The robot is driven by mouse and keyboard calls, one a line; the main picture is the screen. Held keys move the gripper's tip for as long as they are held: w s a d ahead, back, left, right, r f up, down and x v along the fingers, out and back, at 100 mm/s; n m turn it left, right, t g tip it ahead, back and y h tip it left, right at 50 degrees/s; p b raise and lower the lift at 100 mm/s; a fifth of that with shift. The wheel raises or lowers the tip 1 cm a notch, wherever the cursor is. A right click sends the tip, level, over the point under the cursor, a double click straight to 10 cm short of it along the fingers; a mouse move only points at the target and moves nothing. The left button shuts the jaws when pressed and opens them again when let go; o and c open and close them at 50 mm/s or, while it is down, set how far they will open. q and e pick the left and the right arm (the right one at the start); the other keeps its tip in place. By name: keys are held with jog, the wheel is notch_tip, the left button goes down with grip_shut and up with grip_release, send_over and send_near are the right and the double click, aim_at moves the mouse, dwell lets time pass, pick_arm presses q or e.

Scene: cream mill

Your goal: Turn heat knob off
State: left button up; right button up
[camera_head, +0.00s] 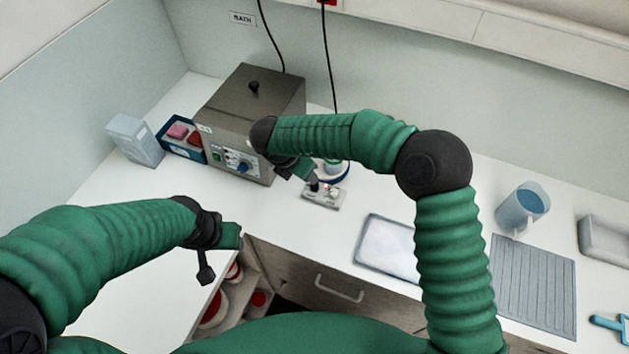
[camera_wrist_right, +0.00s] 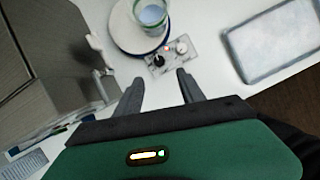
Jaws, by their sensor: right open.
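A small hot plate unit (camera_head: 323,196) stands on the counter, partly hidden by my right arm in the head view. In the right wrist view its panel (camera_wrist_right: 171,56) carries a black knob (camera_wrist_right: 158,61), a pale knob (camera_wrist_right: 182,47) and a lit red light between them. Labels are too small to read, so I cannot tell which knob is heat. My right gripper (camera_wrist_right: 160,86) is open and empty, its fingertips just short of the panel on the black knob's side, apart from it. My left gripper (camera_head: 207,268) hangs over the counter's front left; its jaws are unclear.
A glass beaker (camera_wrist_right: 150,14) stands on the unit's round plate (camera_wrist_right: 121,35). A grey bath box (camera_head: 245,108) with a blue knob (camera_head: 243,168) stands left of it. Cables hang behind.

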aim_at(313, 186)
jog(key=x, duration=0.4)
jog(key=p+x, duration=0.1)
jog(key=x, duration=0.2)
jog(key=p+x, duration=0.1)
jog(key=x, duration=0.3)
jog(key=shift+w+a+f, duration=0.15)
jog(key=shift+a+f, duration=0.05)
jog(key=shift+f, duration=0.15)
jog(key=shift+w+d+f, duration=0.15)
jog(key=shift+d+f, duration=0.1)
jog(key=shift+f, duration=0.2)
jog(key=shift+d, duration=0.1)
grip_shut()
